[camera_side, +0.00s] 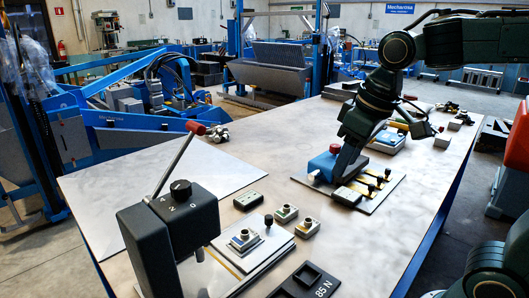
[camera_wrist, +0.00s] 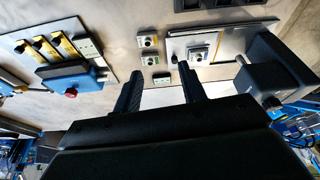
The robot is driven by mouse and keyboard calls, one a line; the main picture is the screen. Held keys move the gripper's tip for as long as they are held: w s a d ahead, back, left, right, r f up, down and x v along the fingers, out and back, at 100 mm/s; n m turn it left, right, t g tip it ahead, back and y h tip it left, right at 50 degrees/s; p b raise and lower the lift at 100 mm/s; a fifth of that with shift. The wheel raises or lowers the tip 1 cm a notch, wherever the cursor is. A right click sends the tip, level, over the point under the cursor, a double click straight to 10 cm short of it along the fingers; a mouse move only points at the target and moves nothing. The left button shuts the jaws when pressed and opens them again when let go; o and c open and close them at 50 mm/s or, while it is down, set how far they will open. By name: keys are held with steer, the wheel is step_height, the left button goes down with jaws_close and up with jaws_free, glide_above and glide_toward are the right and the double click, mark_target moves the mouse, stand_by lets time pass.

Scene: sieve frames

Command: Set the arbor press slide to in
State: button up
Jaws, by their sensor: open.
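The arbor press (camera_side: 165,250) is a black column with a dial on top and a red-tipped lever (camera_side: 172,165), at the left front of the bench. It also shows at the right in the wrist view (camera_wrist: 280,75). Its slide (camera_side: 262,258) is a pale plate with a black knob (camera_side: 268,220). A small light part (camera_side: 243,239) sits on it, to the side of the ram rather than under it. The slide also shows in the wrist view (camera_wrist: 225,27). My gripper (camera_wrist: 160,72) is open and empty, above the bench; in the side view it (camera_side: 345,172) is by the blue fixture.
A blue fixture (camera_side: 324,163) with a red knob and yellow-striped rails stands mid-bench. Small grey blocks (camera_side: 287,213) lie between it and the press. A black "85 N" block (camera_side: 310,283) is at the front. The left of the bench holds a bare sheet (camera_side: 120,210).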

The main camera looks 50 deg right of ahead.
steer(key=w+a+f+g, duration=0.1)
steer(key=w+a+g, duration=0.1)
steer(key=w, duration=0.7)
steer(key=n+g, duration=0.1)
steer(key=n, duration=0.1)
glide_above(268, 216)
steer(key=shift+f, duration=2.2)
steer(key=shift+f, duration=0.15)
step_height(268, 216, down, 14)
steer(key=shift+r, duration=0.25)
jaws_close()
